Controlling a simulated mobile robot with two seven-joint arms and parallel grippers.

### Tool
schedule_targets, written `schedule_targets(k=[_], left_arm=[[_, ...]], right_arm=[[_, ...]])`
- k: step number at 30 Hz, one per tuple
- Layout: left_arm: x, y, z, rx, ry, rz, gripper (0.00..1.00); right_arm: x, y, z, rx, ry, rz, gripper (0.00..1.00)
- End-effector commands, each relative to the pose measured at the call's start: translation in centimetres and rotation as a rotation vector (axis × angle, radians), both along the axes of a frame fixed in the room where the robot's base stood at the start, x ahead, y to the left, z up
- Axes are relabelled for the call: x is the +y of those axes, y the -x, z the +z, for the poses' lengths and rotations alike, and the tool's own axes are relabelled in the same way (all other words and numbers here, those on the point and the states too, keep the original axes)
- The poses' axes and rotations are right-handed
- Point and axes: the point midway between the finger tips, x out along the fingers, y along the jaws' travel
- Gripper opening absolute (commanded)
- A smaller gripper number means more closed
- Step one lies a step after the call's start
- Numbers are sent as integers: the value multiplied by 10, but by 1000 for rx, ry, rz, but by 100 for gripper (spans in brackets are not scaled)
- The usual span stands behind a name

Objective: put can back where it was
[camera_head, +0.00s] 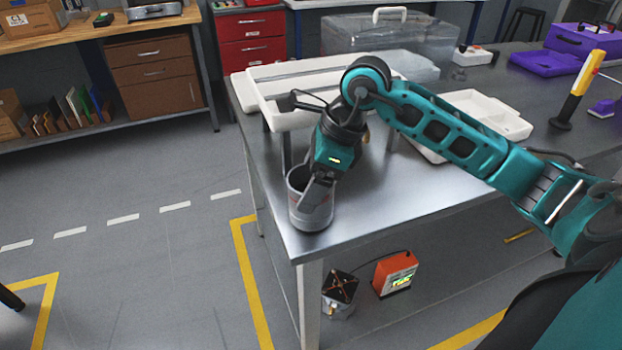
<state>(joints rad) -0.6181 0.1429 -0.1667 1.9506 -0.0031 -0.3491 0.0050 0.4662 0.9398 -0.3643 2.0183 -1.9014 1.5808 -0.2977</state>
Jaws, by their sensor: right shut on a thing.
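The can (311,212) is a grey, open-topped cylinder near the front left corner of the metal table (390,205). It looks upright, and I cannot tell whether its base touches the tabletop. My right gripper (318,190) reaches down to it from above and is shut on its wall, hiding part of the rim and side. My right arm comes in from the right across the table. My left gripper is out of view.
A white tray (262,105) on supports stands behind the can, and a white compartment tray (512,127) lies farther right. A clear case (340,35) and a yellow-and-black tool (577,90) are at the back. Bare tabletop lies right of the can; the table's edge is close at left.

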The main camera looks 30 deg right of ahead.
Motion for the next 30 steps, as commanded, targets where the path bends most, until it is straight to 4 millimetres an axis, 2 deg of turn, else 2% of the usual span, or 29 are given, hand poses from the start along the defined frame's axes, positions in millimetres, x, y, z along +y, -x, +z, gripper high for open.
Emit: schedule_targets(k=[2,3,7,14,19,30], left_arm=[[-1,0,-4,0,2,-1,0],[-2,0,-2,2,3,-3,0],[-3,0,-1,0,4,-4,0],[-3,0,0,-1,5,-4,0],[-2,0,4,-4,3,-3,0],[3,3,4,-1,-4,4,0]], right_arm=[[0,0,-4,-1,1,1,33],[0,0,-2,0,0,0,86],[0,0,-2,0,0,0,99],[0,0,-2,0,0,0,100],[-3,1,8,-3,2,-2,100],[-27,18,80,-4,3,-2,100]])
